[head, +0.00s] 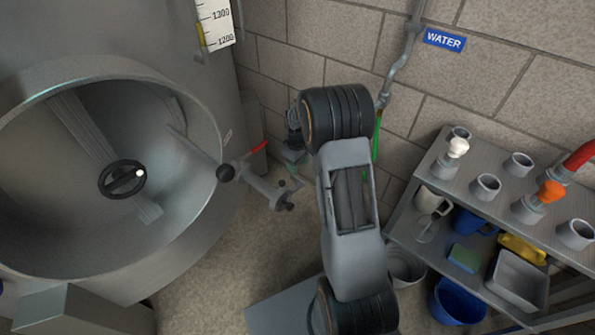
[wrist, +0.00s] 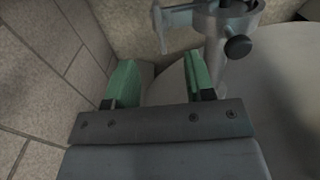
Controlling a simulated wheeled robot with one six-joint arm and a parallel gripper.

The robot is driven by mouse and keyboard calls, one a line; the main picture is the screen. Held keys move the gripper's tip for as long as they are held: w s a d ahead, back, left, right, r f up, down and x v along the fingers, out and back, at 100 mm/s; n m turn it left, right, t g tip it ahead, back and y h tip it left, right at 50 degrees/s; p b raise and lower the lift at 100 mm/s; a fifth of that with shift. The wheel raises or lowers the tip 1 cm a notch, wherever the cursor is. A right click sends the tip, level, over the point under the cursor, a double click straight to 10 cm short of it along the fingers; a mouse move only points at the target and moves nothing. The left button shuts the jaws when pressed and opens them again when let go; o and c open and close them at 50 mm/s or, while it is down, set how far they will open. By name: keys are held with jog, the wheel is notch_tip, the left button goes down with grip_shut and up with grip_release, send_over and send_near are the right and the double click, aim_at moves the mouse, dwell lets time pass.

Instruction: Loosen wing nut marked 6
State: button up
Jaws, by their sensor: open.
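I cannot make out a wing nut or a mark 6 in either view. In the wrist view, my gripper (wrist: 158,78) has two green-padded fingers set wide apart, with nothing between them. A grey metal fitting (wrist: 213,55) with a black knob (wrist: 239,47) is just beyond the right finger; whether they touch is unclear.
The tank's round opening holds a black handwheel (head: 121,180). A rack (head: 402,222) with cups, sprayers and bins stands at the right. A blue bucket (head: 457,303) is under it. A WATER sign (head: 444,40) and pipe are on the block wall. Some floor is clear below the fitting.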

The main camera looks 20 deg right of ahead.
aim_at(297, 178)
notch_tip(297, 178, up, 6)
jog(key=p, duration=0.1)
dwell(0.7)
jog(key=s+a+r+m+t+p, duration=0.1)
jog(key=s+a+r+p, duration=0.2)
jog(key=s+r+p, duration=0.4)
jog(key=s+a+r+m+t+p, duration=0.1)
jog(key=s+a+r+p, duration=0.3)
jog(key=r, duration=1.2)
jog(key=s+a+r+m+t+p, duration=0.1)
jog(key=s+a+r+p, duration=0.3)
jog(key=s+r+p, duration=0.7)
jog(key=shift+r+m+t, duration=0.3)
jog(key=shift+r+m, duration=0.15)
jog(key=shift+m, duration=0.45)
